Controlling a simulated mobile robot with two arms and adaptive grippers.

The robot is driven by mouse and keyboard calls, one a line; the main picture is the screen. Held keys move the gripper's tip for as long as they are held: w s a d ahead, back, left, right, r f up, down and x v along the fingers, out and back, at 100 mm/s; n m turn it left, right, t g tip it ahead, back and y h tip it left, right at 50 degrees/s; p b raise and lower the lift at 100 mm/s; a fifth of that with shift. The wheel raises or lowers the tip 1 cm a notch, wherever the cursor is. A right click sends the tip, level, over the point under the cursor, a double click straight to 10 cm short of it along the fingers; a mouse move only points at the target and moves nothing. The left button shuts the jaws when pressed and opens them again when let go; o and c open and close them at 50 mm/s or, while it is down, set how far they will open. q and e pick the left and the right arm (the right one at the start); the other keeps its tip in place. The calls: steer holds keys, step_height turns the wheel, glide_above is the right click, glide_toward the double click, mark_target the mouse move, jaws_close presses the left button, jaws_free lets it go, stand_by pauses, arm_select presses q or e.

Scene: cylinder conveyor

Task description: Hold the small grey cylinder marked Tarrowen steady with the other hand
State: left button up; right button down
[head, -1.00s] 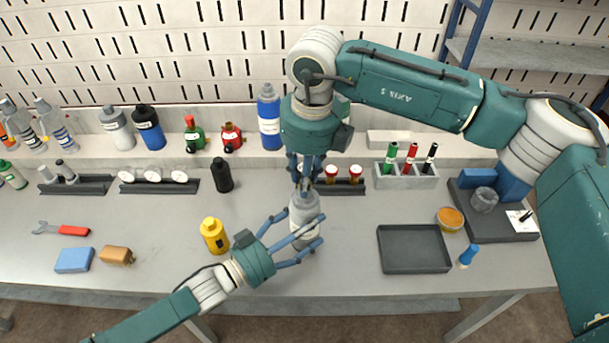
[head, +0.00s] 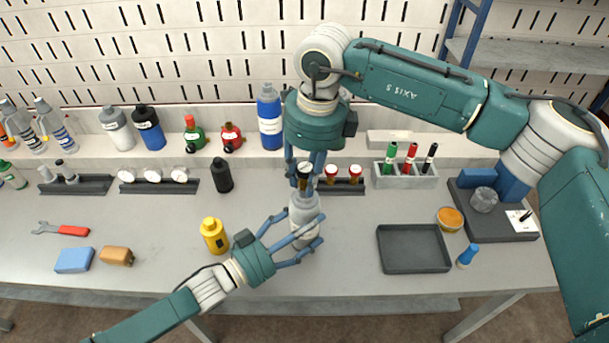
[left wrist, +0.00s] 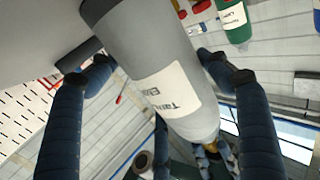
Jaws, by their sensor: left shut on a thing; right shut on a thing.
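The grey cylinder (head: 303,204) stands upright on the bench, centre front. In the left wrist view the cylinder (left wrist: 145,50) fills the middle, with a white label (left wrist: 172,90) starting "Ta", the rest turned away, and a brassy neck. My left gripper (head: 308,236) is shut around its body from the lower left; its blue fingers lie on both sides.
A yellow bottle (head: 214,236) stands left of the cylinder, near my left gripper. A black bottle (head: 221,175) stands behind it. An empty dark tray (head: 414,250) lies right; the bench between is clear.

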steer(key=n, duration=0.6)
steer(key=shift+w+d+g, duration=0.15)
steer(key=shift+d+g, duration=0.05)
steer(key=shift+g, duration=0.1)
steer(key=n, duration=0.6)
steer(key=shift+g, duration=0.3)
steer(key=n, duration=0.6)
steer(key=shift+r+h, duration=0.1)
steer(key=shift+h, duration=0.2)
steer(key=n, duration=0.6)
steer(key=shift+a+g+h, duration=0.1)
steer(key=shift+g+h, duration=0.2)
steer(key=shift+g, duration=0.1)
